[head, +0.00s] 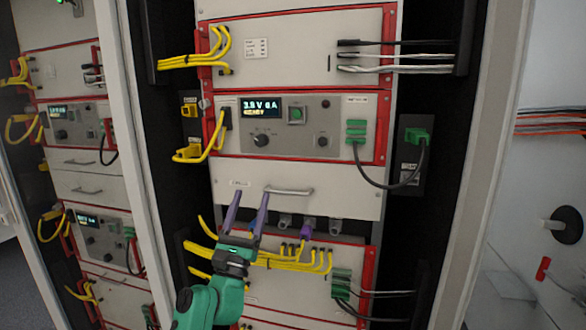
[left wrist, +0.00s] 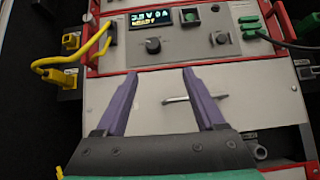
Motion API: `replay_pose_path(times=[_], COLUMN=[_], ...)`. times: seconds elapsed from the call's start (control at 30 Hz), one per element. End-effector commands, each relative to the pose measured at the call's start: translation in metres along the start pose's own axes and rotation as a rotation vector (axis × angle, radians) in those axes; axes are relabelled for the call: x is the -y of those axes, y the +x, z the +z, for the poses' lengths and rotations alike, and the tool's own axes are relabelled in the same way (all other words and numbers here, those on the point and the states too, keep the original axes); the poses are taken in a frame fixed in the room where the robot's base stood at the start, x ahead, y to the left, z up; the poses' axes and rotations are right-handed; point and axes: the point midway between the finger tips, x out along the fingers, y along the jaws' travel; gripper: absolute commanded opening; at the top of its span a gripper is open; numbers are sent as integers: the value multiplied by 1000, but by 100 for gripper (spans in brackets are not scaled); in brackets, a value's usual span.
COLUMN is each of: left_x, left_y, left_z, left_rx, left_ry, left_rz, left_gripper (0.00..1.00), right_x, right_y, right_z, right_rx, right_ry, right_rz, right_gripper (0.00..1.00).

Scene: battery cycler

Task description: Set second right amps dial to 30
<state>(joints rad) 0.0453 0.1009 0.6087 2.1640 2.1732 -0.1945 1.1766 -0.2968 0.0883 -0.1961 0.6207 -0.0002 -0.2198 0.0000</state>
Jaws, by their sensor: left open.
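The right rack's control panel (head: 290,127) has a lit display (head: 261,106) that seems to read 3.8 V 0 A. A dark knob (head: 262,140) sits below the display and another dark knob (head: 322,141) is at the panel's lower right. In the left wrist view these are the left knob (left wrist: 153,45) and right knob (left wrist: 221,38). Their settings and labels are too small to read. My left gripper (head: 251,197), with purple fingers, is open and empty below the panel, in front of the drawer; it also shows in the left wrist view (left wrist: 160,76). My right gripper is not in view.
A drawer handle (head: 289,191) sits close to my left fingers. A green button (head: 296,115) lies between the display and the right side. Yellow cables (head: 216,135) hang left of the panel, and a black cable (head: 385,183) loops at right. A second rack stands left.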

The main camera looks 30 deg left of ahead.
Motion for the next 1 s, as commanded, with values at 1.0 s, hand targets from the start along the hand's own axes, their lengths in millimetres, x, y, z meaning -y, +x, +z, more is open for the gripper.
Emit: replay_pose_path(times=[1.0], left_x=[-1], left_y=[147], left_z=[8], left_rx=[13], left_ry=[-19], left_rz=[3], left_gripper=[71], right_x=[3], right_y=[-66], right_z=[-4], right_rx=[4], right_ry=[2], right_rz=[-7], right_gripper=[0])
